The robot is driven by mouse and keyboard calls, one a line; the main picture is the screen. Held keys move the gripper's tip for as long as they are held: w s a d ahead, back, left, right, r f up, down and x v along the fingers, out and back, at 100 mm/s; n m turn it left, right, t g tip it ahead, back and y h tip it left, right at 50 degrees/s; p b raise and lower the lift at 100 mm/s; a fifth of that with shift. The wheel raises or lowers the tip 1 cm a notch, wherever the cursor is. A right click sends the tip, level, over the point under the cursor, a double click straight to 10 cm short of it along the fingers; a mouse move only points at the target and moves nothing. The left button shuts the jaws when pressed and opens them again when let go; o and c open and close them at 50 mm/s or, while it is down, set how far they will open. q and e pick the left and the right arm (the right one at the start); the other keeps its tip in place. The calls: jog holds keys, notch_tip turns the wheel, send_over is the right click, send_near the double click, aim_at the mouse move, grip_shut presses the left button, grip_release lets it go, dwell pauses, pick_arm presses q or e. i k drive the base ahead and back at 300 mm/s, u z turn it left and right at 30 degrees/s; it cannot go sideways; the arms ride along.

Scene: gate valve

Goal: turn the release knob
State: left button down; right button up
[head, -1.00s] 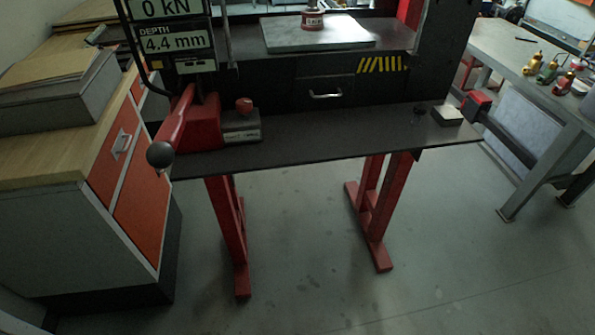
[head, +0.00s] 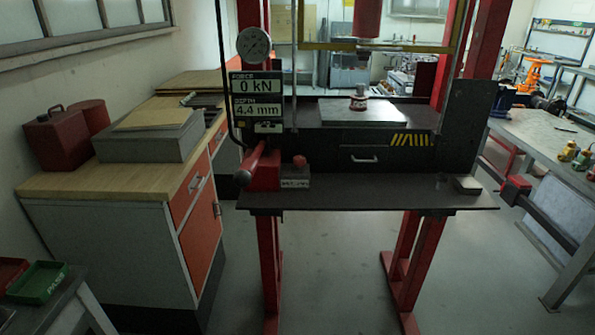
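A small red knob (head: 299,161) sits on a grey block (head: 295,178) with a white label too small to read. I take it for the release knob. The block stands on the press's dark front shelf (head: 390,192), just right of a red pump body (head: 265,172). A red lever (head: 254,159) with a black ball end (head: 242,178) slants down to the left of the pump. Neither of my grippers is in view, and nothing touches the knob.
Above the pump, a display (head: 257,98) reads 0 kN and 4.4 mm, with a round gauge (head: 254,45) on top. A wooden-topped cabinet (head: 110,180) stands left. A workbench (head: 550,145) stands right. A pale block (head: 467,186) lies at the shelf's right end. The floor below is clear.

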aim_at(299, 161)
jog(key=u, duration=0.55)
jog(key=i, duration=0.5)
jog(key=u, duration=0.4)
